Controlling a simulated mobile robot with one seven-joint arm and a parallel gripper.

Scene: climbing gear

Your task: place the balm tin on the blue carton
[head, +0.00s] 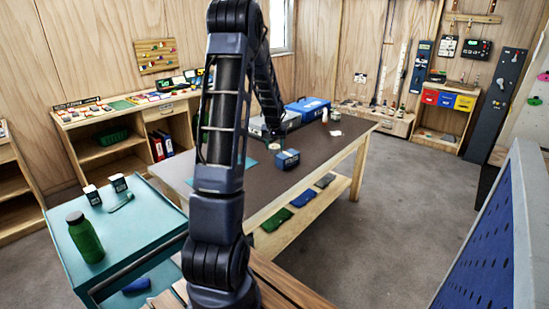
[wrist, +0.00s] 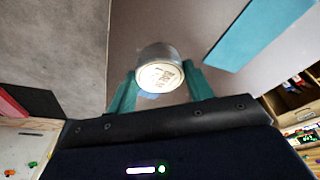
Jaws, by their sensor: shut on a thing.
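The balm tin (wrist: 159,73) is a silvery round tin with a pale lettered lid, seen in the wrist view. My gripper (wrist: 162,84) has its teal fingers on either side of the tin and is shut on it. In the head view, the end of my arm reaches down over the brown-topped table (head: 345,131). I cannot tell the tin's exact height above the carton.
A larger blue case (head: 308,107) and a small white bottle (head: 325,116) stand farther back on the table. A teal mat (wrist: 255,35) lies beside the tin's position in the wrist view. A teal cart (head: 128,235) with a green bottle (head: 85,238) stands at left.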

